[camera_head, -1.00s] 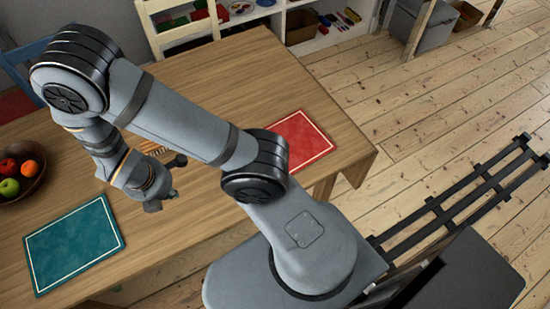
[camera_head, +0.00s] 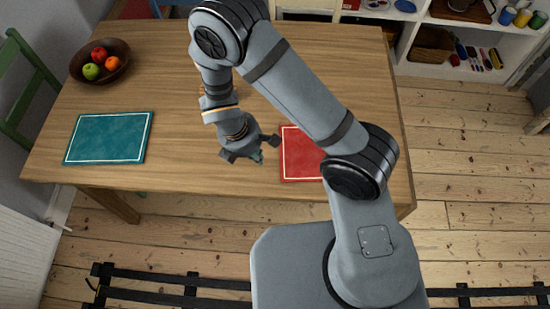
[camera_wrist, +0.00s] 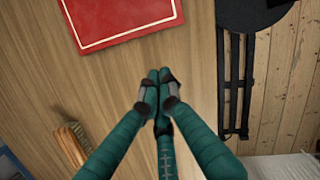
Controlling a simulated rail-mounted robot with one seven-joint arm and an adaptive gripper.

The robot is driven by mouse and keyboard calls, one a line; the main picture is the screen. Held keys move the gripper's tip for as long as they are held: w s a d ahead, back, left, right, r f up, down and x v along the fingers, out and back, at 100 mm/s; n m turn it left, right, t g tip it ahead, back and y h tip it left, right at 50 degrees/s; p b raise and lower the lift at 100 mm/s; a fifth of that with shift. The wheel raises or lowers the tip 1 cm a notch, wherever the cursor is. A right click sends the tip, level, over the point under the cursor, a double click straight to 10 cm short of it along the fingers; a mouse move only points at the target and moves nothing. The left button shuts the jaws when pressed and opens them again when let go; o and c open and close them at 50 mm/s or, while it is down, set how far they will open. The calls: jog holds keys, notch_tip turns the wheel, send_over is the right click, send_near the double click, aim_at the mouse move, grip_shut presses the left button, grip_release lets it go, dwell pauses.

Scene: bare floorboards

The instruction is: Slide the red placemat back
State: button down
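The red placemat (camera_head: 297,160), with a thin white border line, lies flat on the wooden table. My arm hides its right part in the head view. In the wrist view the red placemat (camera_wrist: 120,14) is at the top, cut off by the frame edge. My gripper (camera_head: 252,155) is just left of the placemat, near the table's front edge. In the wrist view my gripper's teal fingers (camera_wrist: 160,92) are drawn together with nothing visible between the tips. They are over bare wood, apart from the mat; their height above the table is unclear.
A teal placemat (camera_head: 108,138) lies at the table's left. A dark fruit bowl (camera_head: 112,73) stands behind it. A wooden brush (camera_wrist: 71,143) lies at lower left in the wrist view.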

aim_at(281, 158)
jog(key=x, duration=0.5)
jog(key=shift+f+b, duration=0.35)
jog(key=shift+f, duration=0.05)
jog(key=d, duration=0.1)
jog(key=w+d+p, duration=0.1)
jog(key=d, duration=0.1)
jog(key=shift+w+d+r, duration=0.15)
jog(key=shift+w+d, duration=0.15)
jog(key=shift+d, duration=0.15)
jog(key=shift+w+d+f+b, duration=0.25)
jog(key=shift+w+d+b, duration=0.1)
jog(key=shift+d+b, duration=0.35)
jog(key=shift+d+r, duration=0.15)
jog(key=shift+d, duration=0.05)
jog(key=shift+r, duration=0.15)
